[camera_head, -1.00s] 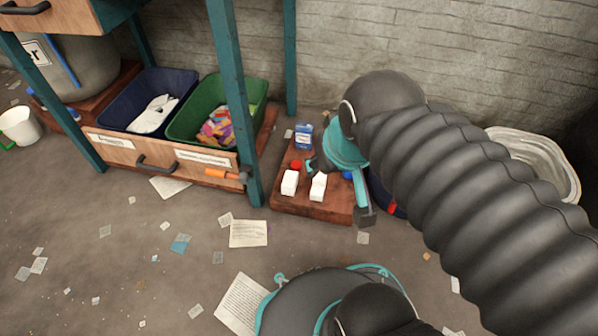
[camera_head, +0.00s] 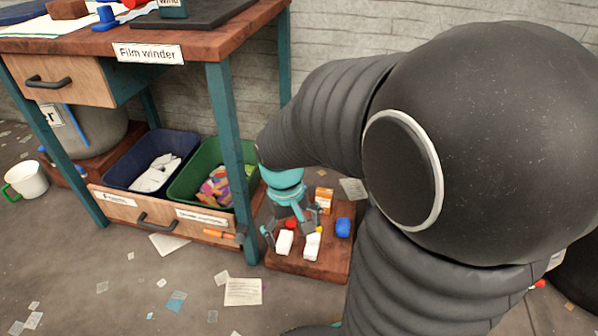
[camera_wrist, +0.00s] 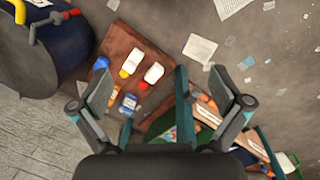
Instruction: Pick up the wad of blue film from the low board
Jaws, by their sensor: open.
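The wad of blue film (camera_head: 343,227) lies on the right part of the low board (camera_head: 334,258), clear of the other items. It also shows in the wrist view (camera_wrist: 101,63), near the board's left edge. My gripper (camera_head: 290,226) hangs over the left and back part of the board, to the left of the wad and apart from it. In the wrist view my gripper (camera_wrist: 160,104) is open, with its fingers spread wide and nothing held. The wad is beyond the left fingertip there.
Two white bottles, one left (camera_head: 285,242) and one right (camera_head: 312,246), lie beside the wad. An orange box (camera_head: 324,200) and a blue-labelled box (camera_wrist: 129,103) stand at the back. A table leg (camera_head: 234,160) rises at the board's left. A dark drum (camera_wrist: 40,50) stands close by.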

